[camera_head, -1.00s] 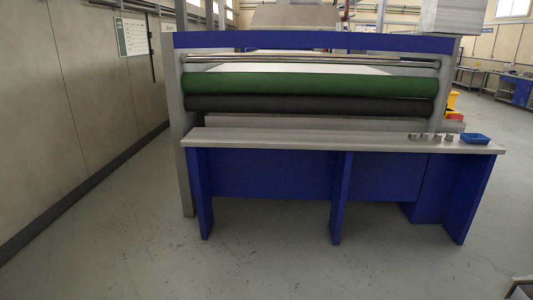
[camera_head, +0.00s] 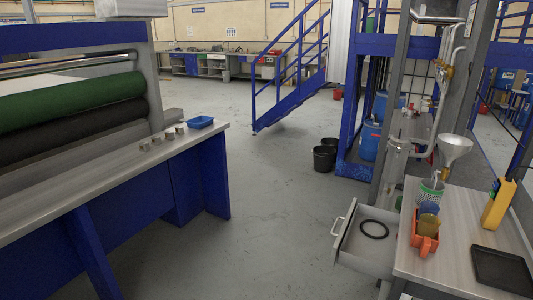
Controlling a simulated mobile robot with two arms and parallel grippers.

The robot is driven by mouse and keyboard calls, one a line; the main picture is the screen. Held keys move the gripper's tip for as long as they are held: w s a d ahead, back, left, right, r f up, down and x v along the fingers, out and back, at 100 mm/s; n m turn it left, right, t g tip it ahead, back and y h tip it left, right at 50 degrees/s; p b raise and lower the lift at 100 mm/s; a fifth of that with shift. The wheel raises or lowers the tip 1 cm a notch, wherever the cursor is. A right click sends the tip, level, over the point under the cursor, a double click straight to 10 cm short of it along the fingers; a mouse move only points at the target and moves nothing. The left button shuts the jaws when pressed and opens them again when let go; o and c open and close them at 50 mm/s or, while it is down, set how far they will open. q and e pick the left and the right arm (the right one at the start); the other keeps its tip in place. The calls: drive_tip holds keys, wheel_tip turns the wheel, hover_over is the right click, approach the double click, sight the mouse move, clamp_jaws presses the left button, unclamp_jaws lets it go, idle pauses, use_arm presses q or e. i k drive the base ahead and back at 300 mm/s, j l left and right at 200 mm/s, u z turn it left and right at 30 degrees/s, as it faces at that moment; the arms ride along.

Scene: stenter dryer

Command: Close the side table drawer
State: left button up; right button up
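The side table (camera_head: 455,265) stands at the lower right with a pale grey top. Its drawer (camera_head: 358,256) is open and sticks out from the table's left side. The drawer front has a light handle (camera_head: 337,227) on its left face. A black ring (camera_head: 374,229) lies inside the drawer. Neither of my grippers is in view.
A blue-legged bench (camera_head: 110,175) stands left. Open grey floor (camera_head: 265,220) lies between. Black buckets (camera_head: 325,157) stand beyond.

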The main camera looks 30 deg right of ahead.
sight(352, 249)
drive_tip(key=i+z, duration=0.3)
drive_tip(key=z, duration=0.15)
drive_tip(key=i+j+z, duration=0.2)
drive_tip(key=z, duration=0.25)
drive_tip(key=i+j+z, duration=0.25)
drive_tip(key=z, duration=0.2)
drive_tip(key=i+j+z, duration=0.25)
drive_tip(key=z, duration=0.25)
drive_tip(key=i+j+z, duration=0.1)
drive_tip(key=j+z, duration=0.35)
